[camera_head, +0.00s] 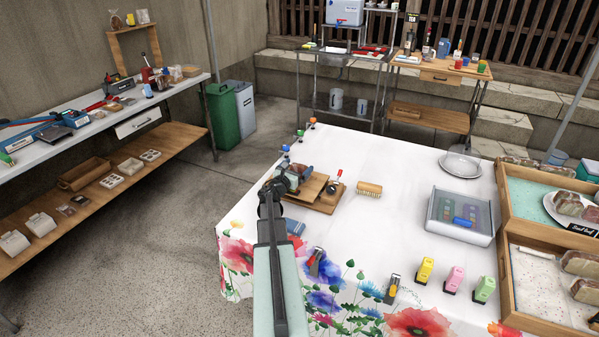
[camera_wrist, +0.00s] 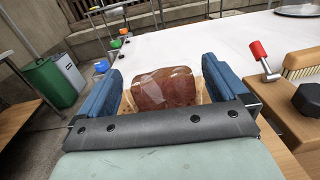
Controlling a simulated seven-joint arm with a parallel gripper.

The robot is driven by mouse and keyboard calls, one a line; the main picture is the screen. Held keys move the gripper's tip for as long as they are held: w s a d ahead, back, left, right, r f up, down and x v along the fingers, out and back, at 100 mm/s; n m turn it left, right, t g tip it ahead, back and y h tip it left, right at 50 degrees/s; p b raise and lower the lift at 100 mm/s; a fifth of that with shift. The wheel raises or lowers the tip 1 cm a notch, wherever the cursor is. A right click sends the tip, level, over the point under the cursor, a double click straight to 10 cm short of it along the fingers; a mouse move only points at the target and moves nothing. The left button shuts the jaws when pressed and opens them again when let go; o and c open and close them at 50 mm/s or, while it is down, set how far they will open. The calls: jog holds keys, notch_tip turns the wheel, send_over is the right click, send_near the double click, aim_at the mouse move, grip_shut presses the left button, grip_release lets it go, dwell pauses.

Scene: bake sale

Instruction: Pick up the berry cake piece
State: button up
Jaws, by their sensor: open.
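A reddish-brown piece in clear, shiny wrap (camera_wrist: 165,90), which looks like the berry cake piece, lies between the two blue fingers of my gripper (camera_wrist: 163,70) in the wrist view. The fingers are open, one on each side of it. Its near lower part is hidden behind the dark gripper bar, and I cannot tell whether either finger touches it. In the head view my gripper (camera_head: 290,176) is over the left side of the table, at the wooden boards, and mostly covers the piece.
A wooden board (camera_head: 327,205) with a red-handled clamp (camera_head: 335,180) and a brush (camera_head: 369,188) are right of my gripper. Coloured clips stand along the table's left edge. A lidded clear box (camera_head: 434,213) and wooden crates (camera_head: 505,270) are at right. The middle cloth (camera_head: 395,160) is clear.

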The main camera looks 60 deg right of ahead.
jog(key=d, duration=0.4)
jog(key=shift+s, duration=0.1)
jog(key=shift+a+r, duration=0.1)
jog(key=c, duration=0.4)
